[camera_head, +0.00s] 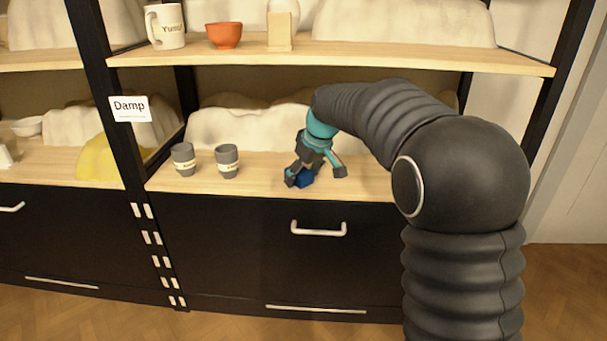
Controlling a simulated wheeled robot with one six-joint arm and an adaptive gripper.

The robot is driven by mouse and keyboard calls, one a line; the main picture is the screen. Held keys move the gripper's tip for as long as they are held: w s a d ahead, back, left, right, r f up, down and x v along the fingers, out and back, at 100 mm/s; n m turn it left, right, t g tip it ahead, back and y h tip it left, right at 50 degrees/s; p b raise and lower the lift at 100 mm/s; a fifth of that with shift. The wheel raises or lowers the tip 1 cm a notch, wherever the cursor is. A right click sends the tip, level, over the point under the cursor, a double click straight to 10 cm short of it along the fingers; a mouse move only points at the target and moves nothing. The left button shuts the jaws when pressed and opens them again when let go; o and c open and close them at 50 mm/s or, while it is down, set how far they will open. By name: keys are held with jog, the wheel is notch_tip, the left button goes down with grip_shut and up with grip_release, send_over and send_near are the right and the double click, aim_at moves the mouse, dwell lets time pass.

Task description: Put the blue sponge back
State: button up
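The blue sponge (304,179) is a small dark blue block at the front of the lower wooden shelf, partly hidden by my gripper. My gripper (316,175) reaches down over it with its two fingers spread apart. The left finger overlaps the sponge's left side. The right finger stands apart from the sponge, with a gap between. I cannot tell whether the sponge rests on the shelf or whether the left finger touches it.
Two grey cups (183,159) (227,161) stand left of my gripper on the lower shelf (258,184). A "Damp" label (129,109) hangs on the black post. The upper shelf (340,56) holds a white mug (165,27) and an orange bowl (224,36). Closed black drawers lie below.

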aim_at(303, 172)
jog(key=shift+r, duration=0.1)
jog(key=p+v, duration=0.1)
jog(key=v, duration=0.3)
jog(key=shift+d+r, duration=0.1)
jog(key=shift+r, duration=0.3)
jog(key=s+d, duration=0.8)
jog(key=s, duration=0.1)
jog(key=shift+d+r, duration=0.15)
jog(key=s+d+f+m+h, duration=0.1)
jog(key=s+d+m, duration=0.2)
jog(key=s, duration=0.6)
jog(key=s+d+f+m+t+h, duration=0.1)
jog(key=s+d+f+m, duration=0.1)
jog(key=s, duration=0.7)
jog(key=s+d+f+m+t+h, duration=0.1)
jog(key=s+d+m, duration=0.2)
jog(key=s, duration=0.6)
jog(key=shift+d+f+m, duration=0.3)
jog(key=shift+d, duration=0.25)
